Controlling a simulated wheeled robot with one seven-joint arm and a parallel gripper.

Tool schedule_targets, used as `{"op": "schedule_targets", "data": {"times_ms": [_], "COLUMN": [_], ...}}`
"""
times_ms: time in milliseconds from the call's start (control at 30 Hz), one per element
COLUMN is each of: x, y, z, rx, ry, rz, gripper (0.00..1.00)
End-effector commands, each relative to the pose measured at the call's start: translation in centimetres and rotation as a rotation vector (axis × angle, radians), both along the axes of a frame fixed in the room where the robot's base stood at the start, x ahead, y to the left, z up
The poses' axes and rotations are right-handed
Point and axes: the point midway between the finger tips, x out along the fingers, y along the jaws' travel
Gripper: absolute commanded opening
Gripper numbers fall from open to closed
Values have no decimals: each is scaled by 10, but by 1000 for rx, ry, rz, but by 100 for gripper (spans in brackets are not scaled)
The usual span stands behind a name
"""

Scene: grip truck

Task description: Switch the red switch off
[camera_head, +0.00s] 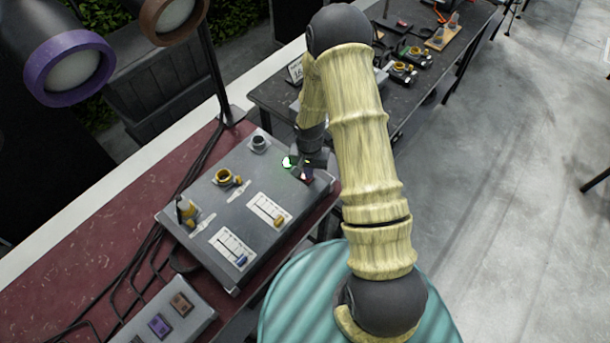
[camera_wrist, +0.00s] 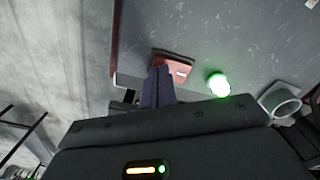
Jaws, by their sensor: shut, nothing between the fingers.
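The red switch (camera_wrist: 180,68) shows in the wrist view as a red block on the grey control panel (camera_wrist: 240,35), close to the panel's edge. My gripper (camera_wrist: 160,70) is shut and empty, with its fingertips at the switch's near side and overlapping it in the picture. I cannot tell whether they touch it. A round green lamp (camera_wrist: 218,84) glows beside the switch. In the head view my gripper (camera_head: 311,172) is at the upper right corner of the panel (camera_head: 205,240) and hides most of the switch. The lit green lamp (camera_head: 288,162) shows just left of the gripper.
A smaller switch box (camera_head: 170,318) lies at the lower left. Two spotlights (camera_head: 70,68) (camera_head: 172,18) hang upper left.

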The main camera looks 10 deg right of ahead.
Motion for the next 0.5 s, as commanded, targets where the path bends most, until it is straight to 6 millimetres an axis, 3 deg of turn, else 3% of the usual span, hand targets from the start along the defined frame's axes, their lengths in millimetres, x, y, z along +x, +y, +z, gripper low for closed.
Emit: {"op": "schedule_targets", "data": {"times_ms": [267,500], "x": [0,0], "y": [0,0], "z": [-3,10], "rx": [1,0], "ry": [-1,0], "rz": [0,0], "gripper": [0,0]}}
